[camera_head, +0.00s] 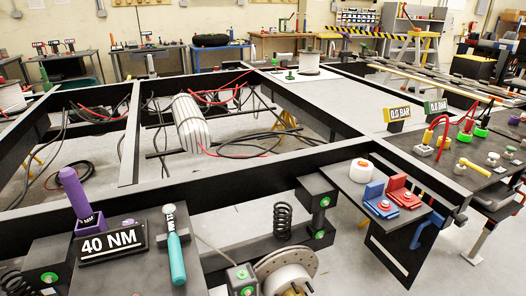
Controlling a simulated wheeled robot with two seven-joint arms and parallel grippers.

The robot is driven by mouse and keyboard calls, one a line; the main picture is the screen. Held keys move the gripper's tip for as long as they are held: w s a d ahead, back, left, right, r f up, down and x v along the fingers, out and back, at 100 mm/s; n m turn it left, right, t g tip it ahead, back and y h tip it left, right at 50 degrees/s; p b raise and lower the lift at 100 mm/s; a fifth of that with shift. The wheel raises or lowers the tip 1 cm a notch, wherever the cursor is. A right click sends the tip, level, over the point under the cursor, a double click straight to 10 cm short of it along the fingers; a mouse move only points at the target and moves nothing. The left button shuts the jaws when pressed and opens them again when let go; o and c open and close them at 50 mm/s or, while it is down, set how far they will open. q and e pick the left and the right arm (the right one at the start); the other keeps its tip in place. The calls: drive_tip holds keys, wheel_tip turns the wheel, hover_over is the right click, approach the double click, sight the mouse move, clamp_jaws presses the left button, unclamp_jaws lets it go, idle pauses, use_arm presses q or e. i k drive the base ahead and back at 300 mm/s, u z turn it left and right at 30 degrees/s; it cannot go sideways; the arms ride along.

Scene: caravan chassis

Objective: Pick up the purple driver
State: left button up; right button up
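The purple driver (75,190) stands upright, leaning slightly, at the near left, with its thick purple handle upward. Its lower end meets a small dark block with a purple, marked face (90,223); how it is seated there is hidden. A black plate reading "40 NM" (112,244) is in front of it, to the right. A teal-handled tool (175,255) lies to the right of the plate. Neither of my grippers can be made out in the head view.
The black chassis frame (245,183) spans the middle. A coil spring (282,221) and brake disc (287,268) are right of the teal tool. Red (402,193) and blue (379,203) holders stand on the right platform. Workbenches line the back.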

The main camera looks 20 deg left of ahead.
sight(70, 180)
drive_tip(key=u, duration=4.45)
drive_tip(key=i, duration=1.4)
drive_tip(key=z, duration=2.3)
